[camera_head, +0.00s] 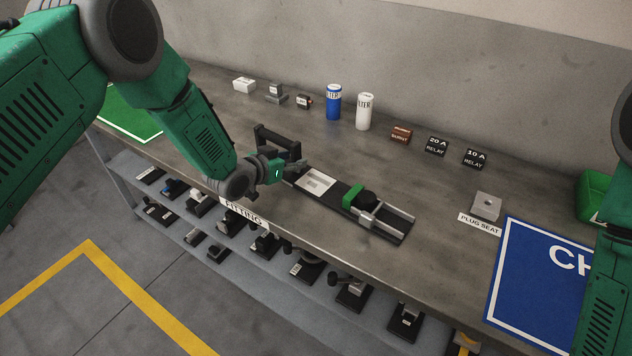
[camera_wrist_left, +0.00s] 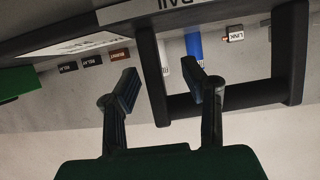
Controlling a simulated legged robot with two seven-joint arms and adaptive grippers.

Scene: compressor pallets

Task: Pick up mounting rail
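The mounting rail (camera_head: 330,190) lies on the bench as a long dark base with a pale plate, a green block and silver rails at its right end. A black U-shaped handle (camera_head: 277,141) stands at its left end. In the left wrist view the handle (camera_wrist_left: 230,102) is close, and upside-down lettering that seems to end in "RAIL" shows at the top. My left gripper (camera_head: 290,172) is at the handle end; in the left wrist view its fingers (camera_wrist_left: 163,90) are apart, with one handle post between them in the picture. Contact cannot be told. My right gripper is out of view.
Along the back of the bench (camera_head: 250,103) stand small parts, a blue can (camera_head: 334,102), a white can (camera_head: 365,111) and relays (camera_head: 437,147). A plug seat (camera_head: 486,207) and a blue mat (camera_head: 530,285) are at the right. A lower shelf holds several dark parts.

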